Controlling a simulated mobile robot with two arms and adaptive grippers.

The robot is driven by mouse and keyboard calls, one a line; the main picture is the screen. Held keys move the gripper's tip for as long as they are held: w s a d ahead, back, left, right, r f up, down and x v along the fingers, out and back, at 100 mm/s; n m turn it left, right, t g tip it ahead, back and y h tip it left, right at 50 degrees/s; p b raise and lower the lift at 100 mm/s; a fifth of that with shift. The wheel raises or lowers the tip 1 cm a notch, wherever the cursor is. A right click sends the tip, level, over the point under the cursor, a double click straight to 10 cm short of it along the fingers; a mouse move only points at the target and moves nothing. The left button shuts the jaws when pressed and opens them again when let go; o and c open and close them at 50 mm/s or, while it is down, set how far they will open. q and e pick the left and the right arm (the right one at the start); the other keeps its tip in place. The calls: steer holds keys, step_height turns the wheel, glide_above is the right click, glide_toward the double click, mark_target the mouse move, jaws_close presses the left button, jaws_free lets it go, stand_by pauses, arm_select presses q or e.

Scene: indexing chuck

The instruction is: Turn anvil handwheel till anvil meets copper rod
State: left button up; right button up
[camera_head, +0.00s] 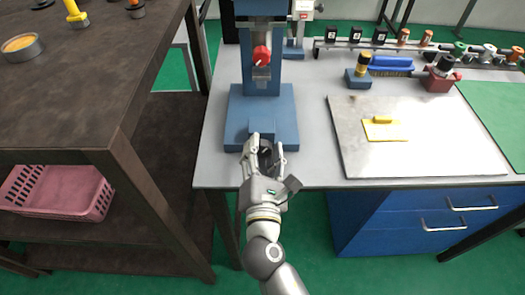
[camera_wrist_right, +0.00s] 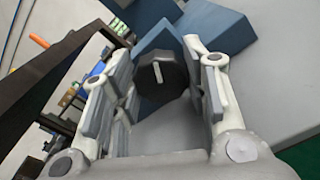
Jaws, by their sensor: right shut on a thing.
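The anvil handwheel is a dark, many-sided knob with a pale bar across its face, seen in the right wrist view (camera_wrist_right: 160,82). It sits at the front of the blue press base (camera_head: 284,112). My right gripper (camera_head: 265,147) is shut on the handwheel, one finger on each side. In the head view the fingers mostly cover the wheel. A small blue block (camera_head: 262,128) stands on the base just behind it. I cannot make out the anvil's face or the copper rod in either view. My left gripper is not in view.
A red part (camera_head: 262,54) shows on the press column. To the right, a grey plate (camera_head: 420,150) carries a yellow piece (camera_head: 385,131). A blue brush (camera_head: 391,64) and a red block (camera_head: 441,80) lie behind. A dark shelf (camera_head: 75,95) stands close on the left.

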stand_by(0.4)
steer(key=o, duration=1)
steer(key=s, duration=1.2)
steer(key=shift+f, duration=0.1)
